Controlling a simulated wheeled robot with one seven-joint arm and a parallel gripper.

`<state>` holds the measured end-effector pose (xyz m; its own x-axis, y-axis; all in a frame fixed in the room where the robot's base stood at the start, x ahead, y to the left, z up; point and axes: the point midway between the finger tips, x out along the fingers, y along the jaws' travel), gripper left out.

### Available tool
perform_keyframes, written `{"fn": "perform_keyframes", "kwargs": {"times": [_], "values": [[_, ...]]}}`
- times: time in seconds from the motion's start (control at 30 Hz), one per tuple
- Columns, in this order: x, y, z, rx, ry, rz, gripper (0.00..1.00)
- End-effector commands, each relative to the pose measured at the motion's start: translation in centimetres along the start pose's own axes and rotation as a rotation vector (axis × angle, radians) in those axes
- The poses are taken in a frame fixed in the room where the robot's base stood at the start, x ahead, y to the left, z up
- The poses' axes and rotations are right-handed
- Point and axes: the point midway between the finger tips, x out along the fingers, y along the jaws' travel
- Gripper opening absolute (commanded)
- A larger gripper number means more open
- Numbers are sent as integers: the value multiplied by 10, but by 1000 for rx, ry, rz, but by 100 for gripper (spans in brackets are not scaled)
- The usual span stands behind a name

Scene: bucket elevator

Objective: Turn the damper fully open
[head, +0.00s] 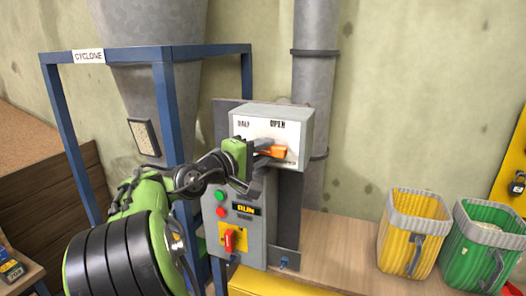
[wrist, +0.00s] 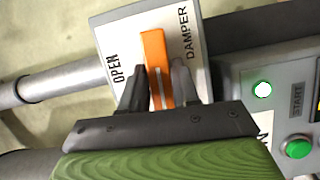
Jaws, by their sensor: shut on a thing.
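The damper box (head: 290,122) is a grey housing with a white face lettered HALF and OPEN, mounted on the duct. Its orange handle (head: 280,152) lies below the OPEN lettering, extending toward the right. My gripper (head: 262,150) reaches it from the left and is shut on it. In the wrist view the orange handle (wrist: 157,55) stands between the two dark fingers of my gripper (wrist: 158,88), with the word OPEN on its left and DAMPER on its right. The handle's pivot is hidden in the head view.
A control panel (head: 240,215) with green and red buttons, a RUN display and a red switch is below the box. The blue cyclone frame (head: 165,100) stands left, close to my arm. A yellow bucket (head: 400,240) and a green bucket (head: 475,255) stand right.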

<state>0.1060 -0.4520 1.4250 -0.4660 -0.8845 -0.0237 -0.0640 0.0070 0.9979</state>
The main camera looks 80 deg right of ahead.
Motion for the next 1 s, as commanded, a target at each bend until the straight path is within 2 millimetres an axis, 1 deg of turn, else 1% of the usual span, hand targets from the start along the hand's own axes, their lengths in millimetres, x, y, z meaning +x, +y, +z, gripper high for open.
{"fn": "perform_keyframes", "kwargs": {"times": [0.27,1.0], "values": [[0,2,0,184,-1,-80,0],[1,3,3,836,-3,-347,0]]}}
